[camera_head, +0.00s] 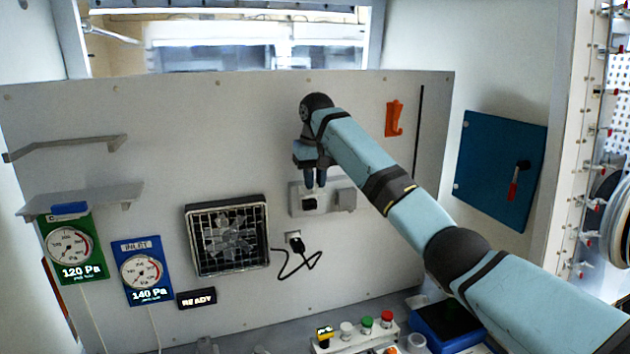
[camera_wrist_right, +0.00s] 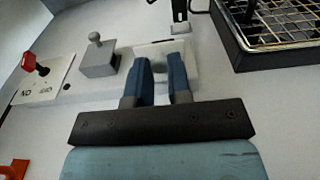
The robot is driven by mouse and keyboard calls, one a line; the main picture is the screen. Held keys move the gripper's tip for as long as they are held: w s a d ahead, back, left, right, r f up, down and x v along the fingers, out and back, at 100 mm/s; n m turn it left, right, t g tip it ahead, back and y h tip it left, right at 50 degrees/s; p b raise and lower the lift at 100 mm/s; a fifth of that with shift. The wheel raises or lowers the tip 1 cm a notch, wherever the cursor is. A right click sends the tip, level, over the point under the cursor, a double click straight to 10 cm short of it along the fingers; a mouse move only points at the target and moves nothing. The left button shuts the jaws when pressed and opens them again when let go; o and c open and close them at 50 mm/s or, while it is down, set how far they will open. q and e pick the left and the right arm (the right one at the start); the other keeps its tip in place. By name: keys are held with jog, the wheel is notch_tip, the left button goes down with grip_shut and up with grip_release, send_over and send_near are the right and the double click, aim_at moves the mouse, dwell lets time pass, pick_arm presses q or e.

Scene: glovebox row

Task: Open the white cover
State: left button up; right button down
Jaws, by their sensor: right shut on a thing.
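The white cover (camera_head: 325,192) is a pale square piece on the back wall, with a dark part (camera_head: 310,204) showing at its lower left. In the right wrist view, the white cover (camera_wrist_right: 188,68) lies just beyond my fingertips. My right gripper (camera_head: 315,185) reaches it from above, with its two blue fingers at the cover's upper part. The fingers (camera_wrist_right: 163,62) are shut on the cover with a small gap between them. The exact contact is partly hidden by the fingers. My left gripper is not in view.
A grey box with a knob (camera_wrist_right: 99,58) sits right beside the cover. A plugged black cable (camera_head: 295,243) is below it. A fan grille (camera_head: 227,236) is to the left, an orange hook (camera_head: 394,118) to the upper right. A red switch (camera_wrist_right: 30,63) shows in the wrist view.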

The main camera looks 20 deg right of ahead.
jog(key=c, duration=1.2)
grip_release()
jog(key=shift+o, duration=0.6)
notch_tip(320, 180, up, 14)
jog(key=s, duration=0.1)
jog(key=shift+f, duration=0.15)
jog(key=shift+s+f, duration=0.1)
